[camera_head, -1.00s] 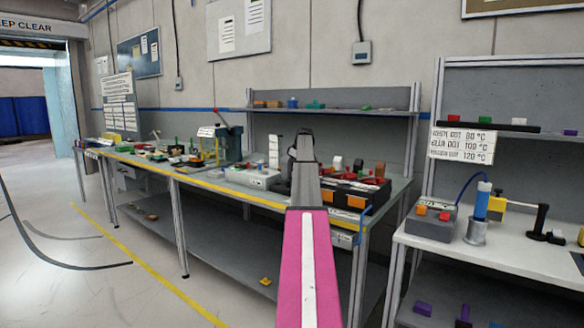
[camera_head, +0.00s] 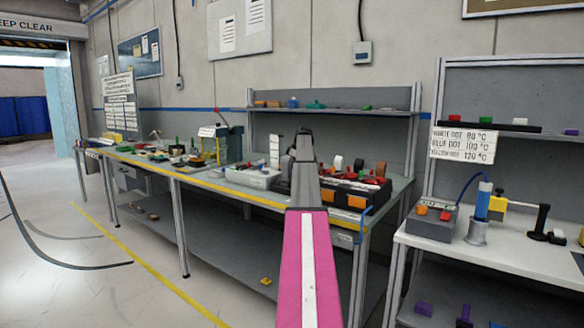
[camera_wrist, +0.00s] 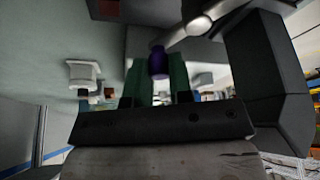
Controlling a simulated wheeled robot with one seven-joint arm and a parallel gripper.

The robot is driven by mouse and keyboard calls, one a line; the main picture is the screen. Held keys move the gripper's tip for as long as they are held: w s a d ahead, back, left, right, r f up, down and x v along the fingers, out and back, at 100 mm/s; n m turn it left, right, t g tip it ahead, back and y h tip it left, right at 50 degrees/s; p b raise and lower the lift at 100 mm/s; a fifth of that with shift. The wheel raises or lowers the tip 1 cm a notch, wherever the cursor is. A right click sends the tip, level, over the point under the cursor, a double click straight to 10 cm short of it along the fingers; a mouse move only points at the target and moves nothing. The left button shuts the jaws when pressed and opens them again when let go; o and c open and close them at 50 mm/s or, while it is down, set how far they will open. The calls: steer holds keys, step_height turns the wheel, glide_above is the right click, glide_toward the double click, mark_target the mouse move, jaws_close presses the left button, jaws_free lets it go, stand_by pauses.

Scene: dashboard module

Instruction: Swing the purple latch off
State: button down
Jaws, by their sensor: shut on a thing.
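The purple latch (camera_wrist: 157,62) shows in the wrist view as a small dark purple rounded piece. It sits between the two green fingers of my gripper (camera_wrist: 158,76), which is shut on it. What the latch is mounted on is not clear in this view. In the head view my own pink and grey arm covers the gripper and the latch. A dark module box (camera_head: 376,204) with orange labels and red parts on top stands on the bench, just right of my arm.
The long bench (camera_head: 232,186) has a yellow front edge. A pale grey box (camera_head: 252,178) stands left of my arm, and a press-like device (camera_head: 222,145) is farther left. A white table (camera_head: 500,251) with a grey control box (camera_head: 432,222) stands at the right. A shelf is behind the bench.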

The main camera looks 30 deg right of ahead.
steer(key=c, duration=1)
jaws_free()
steer(key=shift+r, duration=0.1)
steer(key=v, duration=1)
steer(key=shift+s+d+r, duration=0.1)
steer(key=shift+d+r, duration=0.05)
steer(key=shift+r, duration=0.1)
